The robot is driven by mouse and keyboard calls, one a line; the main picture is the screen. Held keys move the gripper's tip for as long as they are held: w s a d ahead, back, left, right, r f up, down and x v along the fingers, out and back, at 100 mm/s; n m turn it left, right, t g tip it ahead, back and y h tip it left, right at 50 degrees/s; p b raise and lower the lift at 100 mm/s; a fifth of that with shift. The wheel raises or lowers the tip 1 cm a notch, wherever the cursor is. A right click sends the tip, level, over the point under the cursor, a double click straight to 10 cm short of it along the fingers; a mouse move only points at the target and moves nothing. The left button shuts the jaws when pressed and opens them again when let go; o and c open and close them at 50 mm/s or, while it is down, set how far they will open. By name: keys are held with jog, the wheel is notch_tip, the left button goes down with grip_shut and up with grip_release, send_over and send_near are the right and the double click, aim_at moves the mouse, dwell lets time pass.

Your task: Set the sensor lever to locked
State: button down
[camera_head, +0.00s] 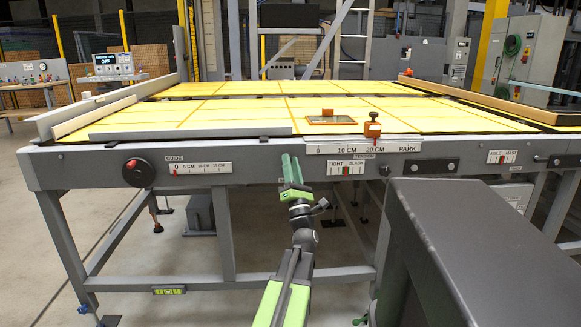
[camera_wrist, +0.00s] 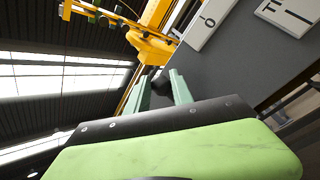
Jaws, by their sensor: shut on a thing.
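My gripper (camera_head: 291,160) is at the front rail of the table (camera_head: 260,168), left of the scale plate and the TIGHT plate. In the wrist view its two green fingers (camera_wrist: 166,88) are closed around a small dark piece (camera_wrist: 159,82), which shows between the fingertips. In the head view the fingers hide this piece. No label reading sensor or locked is legible. I cannot tell whether the dark piece is the sensor lever or which way it is set.
The front rail carries a red-and-black knob (camera_head: 138,172), a guide scale (camera_head: 197,167), a TIGHT plate (camera_head: 346,169) and an AISLE/MAST plate (camera_head: 502,156). Open floor lies front left.

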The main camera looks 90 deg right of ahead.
jog(key=shift+s+d+f, duration=0.15)
jog(key=shift+f, duration=0.05)
jog(key=c, duration=1.5)
grip_release()
jog(key=shift+c, duration=0.2)
jog(key=shift+o, duration=1.2)
jog(key=shift+d+f, duration=0.15)
jog(key=shift+d, duration=0.05)
jog(key=shift+o, duration=0.9)
jog(key=shift+a, duration=0.1)
jog(key=b+v, duration=0.8)
jog(key=v, duration=0.4)
